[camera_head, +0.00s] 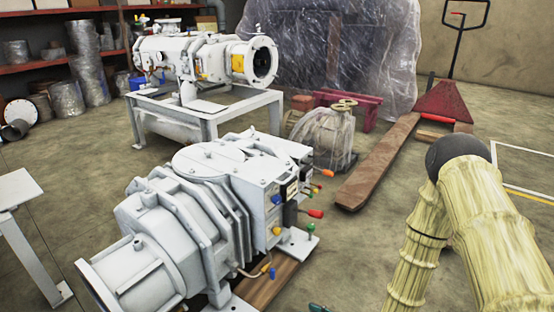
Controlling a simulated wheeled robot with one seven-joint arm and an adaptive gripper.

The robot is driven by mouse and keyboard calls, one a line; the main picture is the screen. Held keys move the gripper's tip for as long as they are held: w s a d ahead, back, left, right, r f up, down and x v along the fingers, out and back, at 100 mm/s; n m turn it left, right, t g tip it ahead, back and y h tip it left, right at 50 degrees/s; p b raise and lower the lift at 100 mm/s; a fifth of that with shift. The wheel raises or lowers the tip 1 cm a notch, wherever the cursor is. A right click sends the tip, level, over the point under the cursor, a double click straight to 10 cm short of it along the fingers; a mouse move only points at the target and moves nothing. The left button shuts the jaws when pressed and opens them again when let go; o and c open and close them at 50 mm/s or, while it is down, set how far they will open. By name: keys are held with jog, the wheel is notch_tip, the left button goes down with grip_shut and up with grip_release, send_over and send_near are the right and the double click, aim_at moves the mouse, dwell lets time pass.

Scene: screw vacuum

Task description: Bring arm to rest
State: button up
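My arm shows at the right of the head view, in a pale yellow ribbed sleeve (490,235). It is bent, with a dark round joint (458,153) at the top and two sleeved sections running down out of the bottom of the picture. My gripper is not in view, so what it holds is hidden. A large white screw vacuum pump (190,215) lies low in front of me, left of my arm and apart from it in the picture. Red, yellow, blue and green fittings stick out on its right side.
A second white pump (200,60) stands on a white frame (207,112) behind. A red pallet jack (440,103) with a long brown fork (380,160) lies beyond my arm. A plastic-wrapped load (335,55) stands at the back. Floor between pump and arm is mostly clear.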

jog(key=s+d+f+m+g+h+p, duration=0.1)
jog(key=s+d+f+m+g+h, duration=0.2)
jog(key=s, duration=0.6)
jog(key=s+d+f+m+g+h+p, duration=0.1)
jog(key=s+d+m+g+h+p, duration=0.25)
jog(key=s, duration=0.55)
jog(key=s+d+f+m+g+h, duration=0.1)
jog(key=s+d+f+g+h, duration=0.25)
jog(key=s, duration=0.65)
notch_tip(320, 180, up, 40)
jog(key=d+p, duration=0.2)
jog(key=p, duration=3.5)
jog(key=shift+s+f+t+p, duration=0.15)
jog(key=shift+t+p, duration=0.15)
jog(key=shift+p, duration=0.05)
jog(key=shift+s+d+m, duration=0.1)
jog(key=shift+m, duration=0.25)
